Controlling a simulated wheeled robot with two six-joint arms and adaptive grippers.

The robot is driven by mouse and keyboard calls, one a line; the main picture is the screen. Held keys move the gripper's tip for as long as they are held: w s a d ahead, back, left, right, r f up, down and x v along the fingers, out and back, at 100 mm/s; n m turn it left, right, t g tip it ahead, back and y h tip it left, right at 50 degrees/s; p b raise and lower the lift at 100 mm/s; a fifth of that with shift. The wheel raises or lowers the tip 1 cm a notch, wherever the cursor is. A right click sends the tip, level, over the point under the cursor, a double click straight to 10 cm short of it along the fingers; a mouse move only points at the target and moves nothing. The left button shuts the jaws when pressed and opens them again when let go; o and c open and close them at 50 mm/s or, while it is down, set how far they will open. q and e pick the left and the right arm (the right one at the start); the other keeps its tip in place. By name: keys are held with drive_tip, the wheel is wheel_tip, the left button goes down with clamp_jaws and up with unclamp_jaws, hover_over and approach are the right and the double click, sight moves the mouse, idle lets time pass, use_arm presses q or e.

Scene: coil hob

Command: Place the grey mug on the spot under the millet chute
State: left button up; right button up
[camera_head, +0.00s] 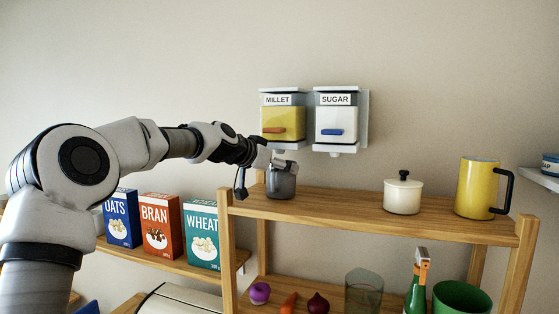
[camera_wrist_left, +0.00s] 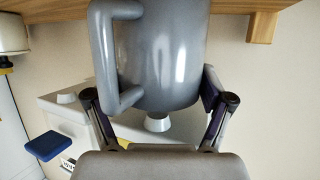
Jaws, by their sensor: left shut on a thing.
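The grey mug (camera_head: 281,182) is at the left end of the upper wooden shelf, below the millet dispenser (camera_head: 283,120). My left gripper (camera_head: 283,163) is shut on the mug; its fingers press on both sides in the left wrist view (camera_wrist_left: 155,92). The mug (camera_wrist_left: 170,50) fills the upper middle there, its handle to the left. That view is upside down, with a white chute (camera_wrist_left: 158,122) just past the mug. The mug looks upright and at shelf height; I cannot tell whether it touches the wood. The spot under the chute is hidden. My right gripper is out of view.
The sugar dispenser (camera_head: 336,118) hangs right of the millet one. A cream lidded pot (camera_head: 403,193) and a yellow mug (camera_head: 477,188) stand further right on the upper shelf (camera_head: 340,205); between the grey mug and the pot it is clear. Cereal boxes (camera_head: 160,224) stand lower left.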

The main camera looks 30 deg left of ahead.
use_arm(q)
drive_tip(key=shift+s, duration=0.3)
drive_tip(key=o, duration=1.4)
drive_tip(key=shift+w+f, duration=0.1)
drive_tip(key=shift+w, duration=0.05)
drive_tip(key=shift+r, duration=0.25)
drive_tip(key=b+v, duration=1.2)
drive_tip(key=b, duration=0.2)
drive_tip(key=shift+f, duration=0.2)
